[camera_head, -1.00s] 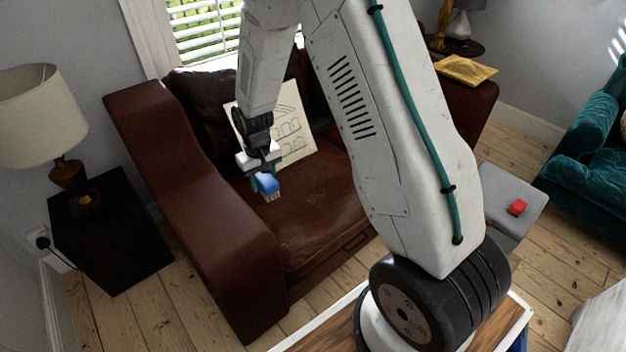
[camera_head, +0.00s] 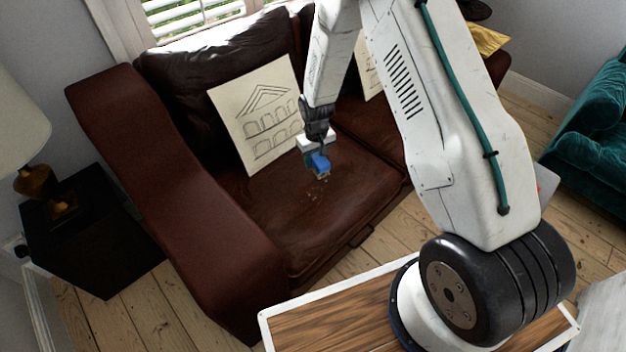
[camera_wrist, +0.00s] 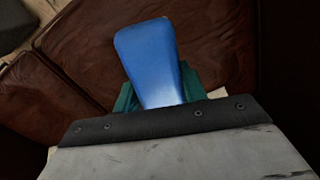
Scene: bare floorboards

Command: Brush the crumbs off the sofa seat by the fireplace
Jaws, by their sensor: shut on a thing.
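The brown leather sofa (camera_head: 290,235) stands below the window, with its seat facing me. Small pale crumbs (camera_head: 314,192) lie on the seat. My gripper (camera_head: 317,158) is shut on a blue brush (camera_head: 321,164), with its pale bristles pointing down close to the crumbs. I cannot tell whether the bristles touch the leather. In the wrist view the blue brush (camera_wrist: 150,62) sits between the green fingers, above brown leather. No fireplace shows in these frames.
A cream cushion with a building drawing (camera_head: 262,120) leans on the sofa back, just left of my gripper. The broad sofa arm (camera_head: 180,190) rises at left. A black side table (camera_head: 90,235) with a lamp stands beyond it. A teal sofa (camera_head: 600,140) is at right.

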